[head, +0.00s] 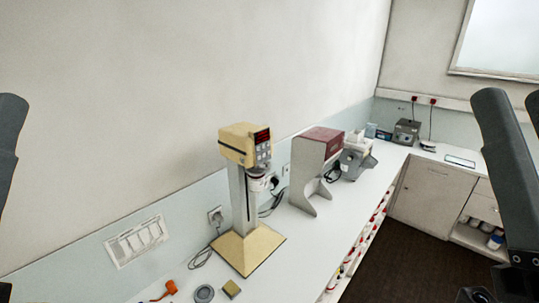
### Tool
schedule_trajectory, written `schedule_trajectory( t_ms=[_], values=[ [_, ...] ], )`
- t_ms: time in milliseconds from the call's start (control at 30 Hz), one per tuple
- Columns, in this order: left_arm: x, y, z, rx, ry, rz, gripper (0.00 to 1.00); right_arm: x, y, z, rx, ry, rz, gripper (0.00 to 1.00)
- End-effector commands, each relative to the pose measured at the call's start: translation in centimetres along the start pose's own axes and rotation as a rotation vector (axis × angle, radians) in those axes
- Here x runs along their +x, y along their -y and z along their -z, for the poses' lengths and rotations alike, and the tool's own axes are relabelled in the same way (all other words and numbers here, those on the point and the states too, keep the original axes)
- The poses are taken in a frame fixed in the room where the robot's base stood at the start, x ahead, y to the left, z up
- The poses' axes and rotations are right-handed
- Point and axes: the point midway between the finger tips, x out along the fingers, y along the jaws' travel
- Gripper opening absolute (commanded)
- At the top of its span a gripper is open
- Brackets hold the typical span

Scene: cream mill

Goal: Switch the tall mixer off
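The tall mixer (243,195) stands upright on the white bench, left of the picture's middle. It has a cream head, a grey column and a square cream base. A dark display with red lit marks and several small light buttons below it are on the head's right-hand face. The marks are too small to read. Dark links of my arms show at the left and right edges, well apart from the mixer. Neither gripper's fingertips can be made out.
A grey machine with a dark red top (320,146) stands right behind the mixer. Wall sockets (216,216) and loose cables are beside it. An orange object (165,290), a grey round thing (204,293) and a yellow block (231,288) lie before its base.

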Motion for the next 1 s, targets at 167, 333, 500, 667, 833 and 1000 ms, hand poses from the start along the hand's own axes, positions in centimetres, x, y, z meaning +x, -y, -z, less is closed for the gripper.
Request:
schedule_trajectory(
  t_ms=[167,333,500,667,833,1000],
  values=[
    [0.00,0.00,0.00,0.000,0.000,0.000,0.50,0.00,0.00,0.00,0.000,0.000,0.000,0.39],
    [0.00,0.00,0.00,0.000,0.000,0.000,0.50,0.00,0.00,0.00,0.000,0.000,0.000,0.09],
    [0.00,0.00,0.00,0.000,0.000,0.000,0.50,0.00,0.00,0.00,0.000,0.000,0.000,0.00],
    [0.00,0.00,0.00,0.000,0.000,0.000,0.50,0.00,0.00,0.00,0.000,0.000,0.000,0.00],
    [0.00,0.00,0.00,0.000,0.000,0.000,0.50,0.00,0.00,0.00,0.000,0.000,0.000,0.00],
    [0.00,0.00,0.00,0.000,0.000,0.000,0.50,0.00,0.00,0.00,0.000,0.000,0.000,0.00]
  ],
)
